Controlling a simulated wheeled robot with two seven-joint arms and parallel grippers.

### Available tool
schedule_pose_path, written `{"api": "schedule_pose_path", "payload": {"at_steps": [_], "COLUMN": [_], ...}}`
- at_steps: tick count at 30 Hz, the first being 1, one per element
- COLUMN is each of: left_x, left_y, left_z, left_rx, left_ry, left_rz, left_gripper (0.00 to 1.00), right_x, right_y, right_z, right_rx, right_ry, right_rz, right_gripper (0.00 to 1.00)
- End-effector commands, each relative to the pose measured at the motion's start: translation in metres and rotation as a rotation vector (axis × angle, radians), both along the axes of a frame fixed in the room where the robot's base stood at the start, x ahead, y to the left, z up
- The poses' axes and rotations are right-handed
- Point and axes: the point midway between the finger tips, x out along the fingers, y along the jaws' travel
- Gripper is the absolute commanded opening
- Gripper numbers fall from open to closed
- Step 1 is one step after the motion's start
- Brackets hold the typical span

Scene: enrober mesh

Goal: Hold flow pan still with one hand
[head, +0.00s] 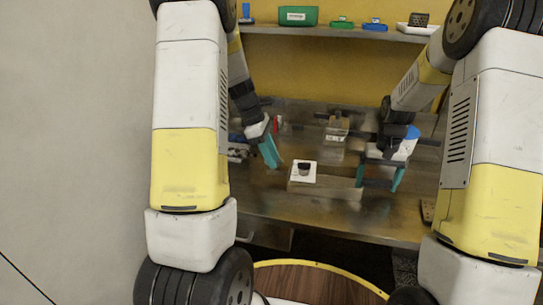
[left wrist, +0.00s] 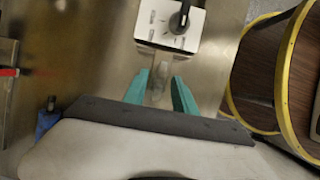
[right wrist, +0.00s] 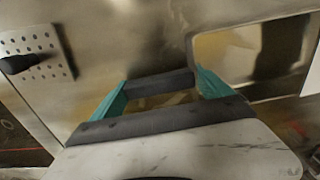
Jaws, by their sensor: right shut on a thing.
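A low metal pan-like tray (head: 335,192), which I take to be the flow pan, sits on the metal bench in the middle of the head view. My right gripper (head: 381,182) is at its right end. In the right wrist view a dark bar (right wrist: 160,83) spans between the teal fingers of my right gripper (right wrist: 158,92), which is shut on it. The bar looks like the pan's handle, though the join is unclear. My left gripper (head: 270,155) is left of the pan, fingers apart. In the left wrist view the left gripper (left wrist: 161,90) is open and appears empty.
A white plate with a black knob (head: 303,172) stands at the pan's left end. A box-like fixture (head: 337,130) stands behind. A shelf (head: 330,33) with small coloured items runs along the back wall. The front bench strip (head: 310,215) is clear.

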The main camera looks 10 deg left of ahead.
Motion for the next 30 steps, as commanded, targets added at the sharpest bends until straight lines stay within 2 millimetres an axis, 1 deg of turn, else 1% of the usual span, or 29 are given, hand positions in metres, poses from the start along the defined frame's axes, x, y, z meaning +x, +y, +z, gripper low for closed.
{"api": "schedule_pose_path", "payload": {"at_steps": [3,4,6,9,20,26,30], "left_x": [0.0000,0.0000,0.0000,0.0000,0.0004,0.0011,0.0019], "left_y": [-0.0001,-0.0001,0.0001,0.0002,0.0002,0.0000,0.0001], "left_z": [0.0001,0.0001,0.0002,0.0004,0.0006,0.0004,-0.0002], "left_rx": [0.000,0.000,0.000,0.000,0.000,0.000,0.000], "left_ry": [0.000,0.000,0.000,0.000,0.000,0.000,0.000], "left_rz": [0.000,0.000,0.000,0.000,-0.019,-0.101,-0.201], "left_gripper": [0.33,0.31,0.17,0.00,0.00,0.00,0.00], "right_x": [0.0003,0.0003,0.0003,0.0003,0.0003,0.0002,0.0002], "right_y": [0.0002,0.0002,0.0002,0.0002,0.0001,0.0000,0.0001], "right_z": [0.0003,0.0003,0.0003,0.0003,0.0003,0.0002,0.0002], "right_rx": [0.000,0.000,0.000,0.000,0.000,0.000,0.000], "right_ry": [-0.001,-0.001,-0.001,-0.001,-0.001,-0.001,-0.001], "right_rz": [0.000,0.000,0.000,0.000,0.000,0.000,0.001], "right_gripper": [0.25,0.25,0.25,0.25,0.25,0.25,0.25]}}
